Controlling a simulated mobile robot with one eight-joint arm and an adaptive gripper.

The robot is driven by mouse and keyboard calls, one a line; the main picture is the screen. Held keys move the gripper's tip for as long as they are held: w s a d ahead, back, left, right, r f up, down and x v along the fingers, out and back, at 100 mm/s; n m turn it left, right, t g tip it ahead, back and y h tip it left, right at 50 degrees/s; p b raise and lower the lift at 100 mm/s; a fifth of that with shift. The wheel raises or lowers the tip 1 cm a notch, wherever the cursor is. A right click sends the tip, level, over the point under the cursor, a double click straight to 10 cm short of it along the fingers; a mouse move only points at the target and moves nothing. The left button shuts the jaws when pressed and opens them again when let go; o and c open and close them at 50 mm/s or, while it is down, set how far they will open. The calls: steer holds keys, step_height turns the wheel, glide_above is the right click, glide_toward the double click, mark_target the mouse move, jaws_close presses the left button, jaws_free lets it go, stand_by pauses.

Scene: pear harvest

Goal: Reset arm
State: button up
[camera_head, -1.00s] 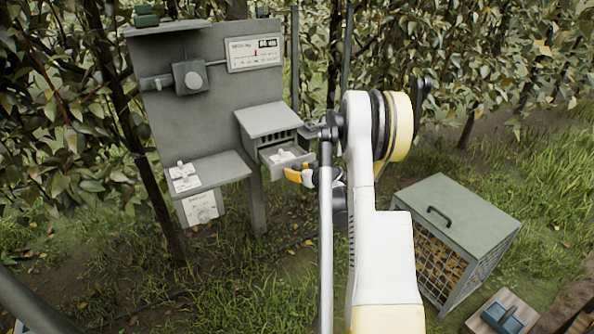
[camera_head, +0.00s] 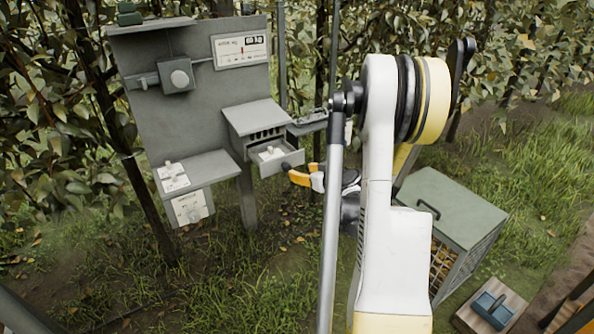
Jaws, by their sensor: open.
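My gripper (camera_head: 302,175) shows left of my white and yellow arm, in front of the grey station's small drawer box. Its orange-yellow fingers with dark tips are open, and I see nothing between them. They are just right of the open drawer (camera_head: 277,165) and look close to it; I cannot tell whether they touch. A small white object (camera_head: 270,153) lies in the drawer. My arm hides part of the gripper's wrist.
The grey panel (camera_head: 215,100) carries a gauge sign (camera_head: 241,49) and a lower shelf (camera_head: 205,172). A green-topped crate (camera_head: 455,200) stands on the grass at right, partly behind my arm. A wooden board (camera_head: 490,306) with a blue-grey handled piece lies at lower right. Foliage fills the back.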

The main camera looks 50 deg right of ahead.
steer(key=shift+s, duration=0.2)
steer(key=shift+w+a+r, duration=0.1)
stand_by(0.4)
steer(key=a+r+n+g+y, duration=0.15)
steer(key=a+r, duration=0.25)
steer(key=a, duration=0.8)
steer(key=a+r+g+y, duration=0.15)
steer(key=a+r, duration=0.35)
steer(key=a, duration=0.7)
steer(key=s+a+r+n+g, duration=0.1)
steer(key=s+a+g, duration=0.2)
steer(key=s+a, duration=1.4)
steer(key=shift+s+a+r, duration=0.15)
steer(key=shift+s+a, duration=0.1)
steer(key=shift+s, duration=0.2)
